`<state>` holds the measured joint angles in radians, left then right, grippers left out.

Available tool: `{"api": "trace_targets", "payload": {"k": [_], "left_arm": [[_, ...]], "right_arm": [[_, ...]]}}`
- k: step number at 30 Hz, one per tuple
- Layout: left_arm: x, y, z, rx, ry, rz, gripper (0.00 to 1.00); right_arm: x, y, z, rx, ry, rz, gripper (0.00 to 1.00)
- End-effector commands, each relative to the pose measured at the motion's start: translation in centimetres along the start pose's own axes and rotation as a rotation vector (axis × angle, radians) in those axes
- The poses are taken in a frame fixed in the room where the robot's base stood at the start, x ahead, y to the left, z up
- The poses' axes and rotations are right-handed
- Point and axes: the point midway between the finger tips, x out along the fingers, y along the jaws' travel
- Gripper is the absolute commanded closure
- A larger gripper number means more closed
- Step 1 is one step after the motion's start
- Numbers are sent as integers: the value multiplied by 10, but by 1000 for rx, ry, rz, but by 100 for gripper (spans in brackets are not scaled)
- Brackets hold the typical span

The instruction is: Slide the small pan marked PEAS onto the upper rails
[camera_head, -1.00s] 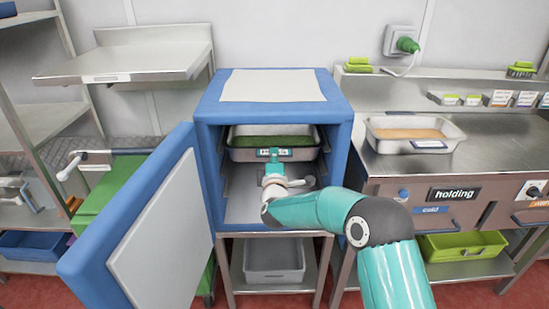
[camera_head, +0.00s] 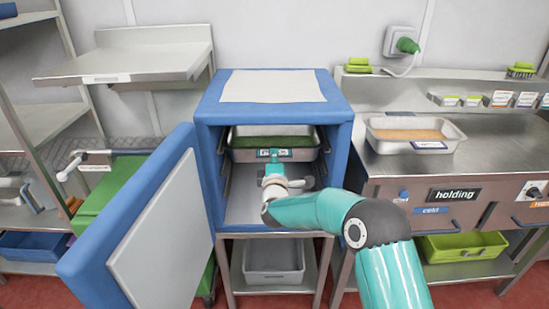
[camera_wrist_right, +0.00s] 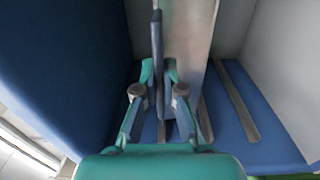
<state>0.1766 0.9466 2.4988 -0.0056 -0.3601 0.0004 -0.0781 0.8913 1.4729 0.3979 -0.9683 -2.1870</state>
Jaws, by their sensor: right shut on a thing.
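The small steel pan (camera_head: 300,154) with green contents sits inside the open blue cabinet (camera_head: 340,135), near its top and between the side walls. A small tag is on its front, mostly behind my gripper, and I cannot read it. My right gripper (camera_head: 271,162) is shut on the pan's front edge. In the right wrist view the jaws (camera_wrist_right: 159,85) close around a thin upright rim, with the pan's steel wall (camera_wrist_right: 187,50) beside it. Lower side rails show in the cabinet; the pan's contact with the upper rails is hidden. My left gripper is not in view.
The cabinet's blue door (camera_head: 140,225) stands open at the left. A grey bin (camera_head: 273,277) is on the shelf below. A steel pan with tan contents (camera_head: 440,137) stands on the counter (camera_head: 490,160) at the right. A green cart (camera_head: 105,185) is behind the door.

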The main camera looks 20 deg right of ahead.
Motion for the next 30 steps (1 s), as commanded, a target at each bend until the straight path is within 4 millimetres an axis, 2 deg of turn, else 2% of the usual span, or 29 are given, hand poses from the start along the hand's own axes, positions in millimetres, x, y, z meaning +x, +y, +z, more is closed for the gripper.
{"api": "trace_targets", "payload": {"k": [1,4,5,9,15,16,20,30], "left_arm": [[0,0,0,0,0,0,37],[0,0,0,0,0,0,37],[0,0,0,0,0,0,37],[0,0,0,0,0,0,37],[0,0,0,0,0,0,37],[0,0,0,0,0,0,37],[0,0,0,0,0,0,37],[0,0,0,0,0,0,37]], "right_arm": [[1,6,1,1,-3,13,100],[1,6,1,1,-3,13,100],[1,6,1,1,-3,13,87],[0,4,0,1,-2,9,64],[0,2,0,0,-1,4,63],[-1,-5,0,-1,1,-11,61],[0,-4,0,-1,1,-9,39],[-1,-1,0,0,0,-3,38]]}}
